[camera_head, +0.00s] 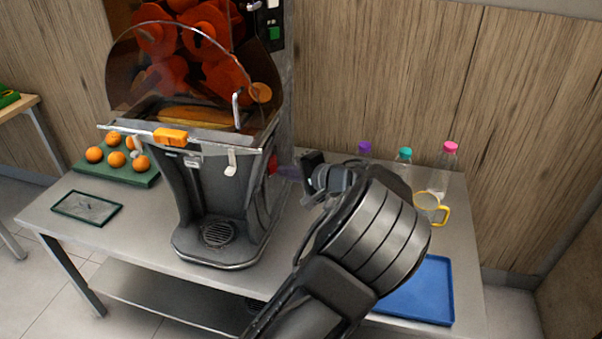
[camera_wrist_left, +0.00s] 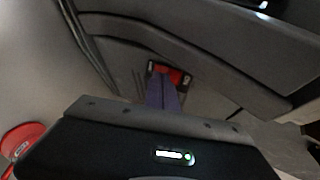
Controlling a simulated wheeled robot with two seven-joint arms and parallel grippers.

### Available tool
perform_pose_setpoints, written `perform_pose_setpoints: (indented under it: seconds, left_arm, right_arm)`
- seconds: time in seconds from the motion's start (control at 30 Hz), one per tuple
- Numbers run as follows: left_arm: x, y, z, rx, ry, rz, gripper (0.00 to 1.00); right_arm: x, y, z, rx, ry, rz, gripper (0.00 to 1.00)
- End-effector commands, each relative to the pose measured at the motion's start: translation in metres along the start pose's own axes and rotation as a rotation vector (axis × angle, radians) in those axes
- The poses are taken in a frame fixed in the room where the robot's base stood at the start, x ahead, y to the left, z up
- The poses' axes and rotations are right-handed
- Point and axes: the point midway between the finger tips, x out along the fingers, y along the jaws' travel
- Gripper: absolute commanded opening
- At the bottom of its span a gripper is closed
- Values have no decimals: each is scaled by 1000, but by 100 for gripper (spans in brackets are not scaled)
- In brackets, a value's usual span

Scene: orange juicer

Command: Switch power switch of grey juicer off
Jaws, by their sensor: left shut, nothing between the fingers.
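The grey juicer (camera_head: 215,190) stands on the metal table, with a clear front cover and orange-red drums above. Its red power switch (camera_head: 272,164) is on the right side of its body. In the left wrist view the red switch (camera_wrist_left: 181,76) sits in a dark frame on the grey side panel. My left gripper (camera_head: 283,172) is shut and empty, with its purple-grey fingertips (camera_wrist_left: 163,84) at the switch and covering part of it. I cannot tell whether they touch it, or which way the switch is set. My right gripper is not in view.
A wooden wall stands close behind.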

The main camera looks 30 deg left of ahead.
Motion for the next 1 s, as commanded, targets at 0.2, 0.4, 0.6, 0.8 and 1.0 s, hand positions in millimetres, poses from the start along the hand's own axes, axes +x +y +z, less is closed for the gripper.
perform_pose_setpoints:
  seconds: [0.2,0.4,0.6,0.8,1.0]
  left_arm:
    - [23,0,0,0,-1,0,0]
    - [27,0,0,0,1,0,0]
    - [26,0,0,0,1,0,0]
    - [33,8,0,3,0,-40,0]
    - [36,2,0,0,-1,-102,0]
  right_arm:
    - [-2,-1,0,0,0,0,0]
    - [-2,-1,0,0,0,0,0]
    - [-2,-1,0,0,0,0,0]
    - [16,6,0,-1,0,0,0]
    - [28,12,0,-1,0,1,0]
